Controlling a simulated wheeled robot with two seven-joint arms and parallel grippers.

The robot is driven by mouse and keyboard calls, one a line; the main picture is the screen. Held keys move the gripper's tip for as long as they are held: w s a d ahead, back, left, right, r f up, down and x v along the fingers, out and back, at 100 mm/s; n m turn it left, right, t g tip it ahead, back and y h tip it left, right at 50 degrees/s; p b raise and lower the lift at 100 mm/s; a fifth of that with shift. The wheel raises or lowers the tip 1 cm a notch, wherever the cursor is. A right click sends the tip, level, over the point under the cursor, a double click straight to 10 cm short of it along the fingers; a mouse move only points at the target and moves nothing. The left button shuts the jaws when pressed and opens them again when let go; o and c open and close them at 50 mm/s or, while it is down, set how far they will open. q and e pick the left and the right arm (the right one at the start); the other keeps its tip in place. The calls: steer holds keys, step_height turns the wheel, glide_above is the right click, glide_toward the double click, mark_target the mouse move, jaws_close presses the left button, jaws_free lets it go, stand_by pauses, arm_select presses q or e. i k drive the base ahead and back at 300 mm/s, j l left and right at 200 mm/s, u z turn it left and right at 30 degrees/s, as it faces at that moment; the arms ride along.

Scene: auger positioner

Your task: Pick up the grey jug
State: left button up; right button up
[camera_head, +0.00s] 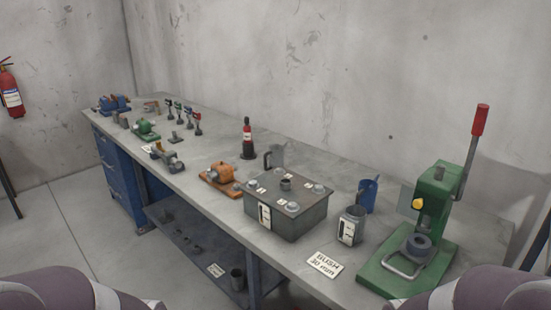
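A grey jug (277,154) with a dark handle on its left stands upright behind the dark metal box, near the back of the bench. The box partly hides its lower part. A second grey jug-like vessel (353,225) with a white label stands upright to the right of the box, nearer the front. I cannot tell which of the two the task means. My arms show only as rounded links in the bottom corners. Neither gripper is in view, and nothing in view touches either vessel.
The long grey bench (330,169) holds the dark box (293,221), a blue jug (368,195), a green lever press (434,205), an orange device (220,173) and a red-and-black bottle (247,139). A "BUSH" card (323,264) lies at the front edge. A shelf (185,245) is below.

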mark_target(274, 153)
steer(key=i+j+z, duration=0.1)
steer(key=i+j, duration=0.4)
steer(key=j, duration=0.2)
steer(key=i+j+z, duration=0.15)
steer(key=i+j, duration=0.15)
steer(key=i+j+z, duration=0.1)
steer(key=j, duration=0.3)
steer(key=i+j, duration=0.35)
steer(key=i+j+z, duration=0.15)
steer(key=j, duration=0.3)
steer(key=i+j+z, duration=0.1)
steer(key=i+j, duration=0.15)
steer(key=j, duration=0.15)
steer(key=i+j, duration=0.2)
steer(key=j, duration=0.25)
steer(key=i+j+z, duration=0.1)
steer(key=i+j, duration=0.25)
steer(key=i+j+z, duration=0.1)
steer(key=i+j, duration=0.2)
steer(key=j, duration=0.15)
steer(key=i+j+z, duration=0.1)
steer(key=i+j, duration=0.25)
steer(key=j, duration=0.1)
